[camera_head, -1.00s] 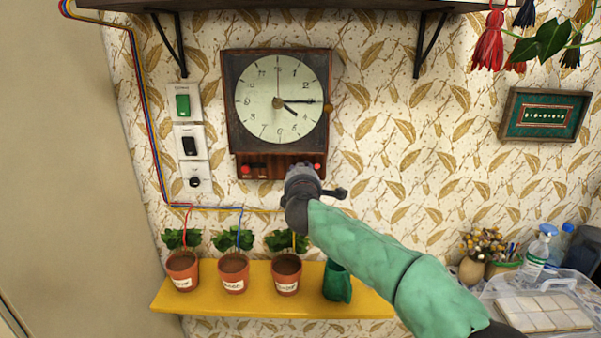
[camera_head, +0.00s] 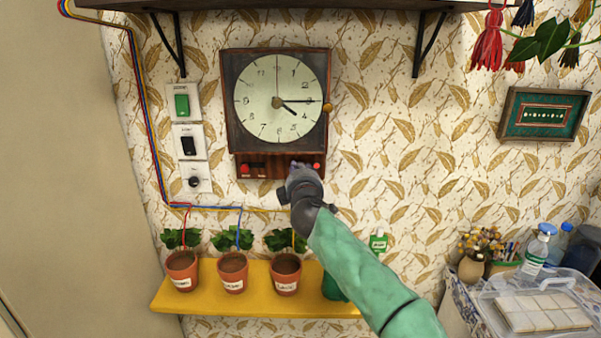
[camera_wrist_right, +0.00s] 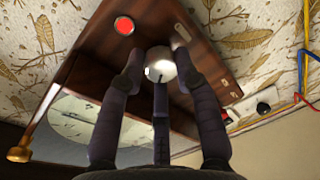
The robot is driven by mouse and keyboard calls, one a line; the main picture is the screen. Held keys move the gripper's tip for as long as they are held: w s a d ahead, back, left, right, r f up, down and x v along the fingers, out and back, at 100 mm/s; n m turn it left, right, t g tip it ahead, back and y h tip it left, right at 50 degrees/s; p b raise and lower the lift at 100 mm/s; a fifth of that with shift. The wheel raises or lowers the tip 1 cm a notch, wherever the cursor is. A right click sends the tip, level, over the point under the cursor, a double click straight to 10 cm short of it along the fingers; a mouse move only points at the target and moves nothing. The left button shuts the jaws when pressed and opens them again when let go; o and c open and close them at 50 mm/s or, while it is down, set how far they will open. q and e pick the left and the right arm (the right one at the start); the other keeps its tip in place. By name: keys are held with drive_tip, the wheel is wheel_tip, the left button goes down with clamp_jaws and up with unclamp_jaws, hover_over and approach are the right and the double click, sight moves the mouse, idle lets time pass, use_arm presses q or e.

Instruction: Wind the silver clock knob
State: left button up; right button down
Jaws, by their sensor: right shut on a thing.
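The clock (camera_head: 233,115) hangs on the wall, a dark wooden case with a pale round dial (camera_head: 278,98). Its hands point to about 4 and 3. My right gripper (camera_head: 300,170) is at the lower panel of the case and hides part of it in the head view. In the right wrist view, the silver knob (camera_wrist_right: 160,64) sits between the dark fingers of the right gripper (camera_wrist_right: 158,76), which are shut on it. A dark mark shows on the knob's face. My left gripper is in neither view.
A red button (camera_wrist_right: 124,26) is close beside the fingers, and a brass knob (camera_head: 328,107) is on the case's right side. Switches (camera_head: 187,145) are left of the clock. Below, a yellow shelf (camera_head: 256,308) holds potted plants (camera_head: 234,266).

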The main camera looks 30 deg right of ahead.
drive_tip(key=shift+f, duration=0.1)
idle(0.3)
drive_tip(key=c, duration=0.9)
unclamp_jaws()
drive_tip(key=shift+d, duration=0.1)
drive_tip(key=f+v, duration=0.1)
drive_tip(key=v, duration=1.1)
drive_tip(key=shift+r, duration=0.45)
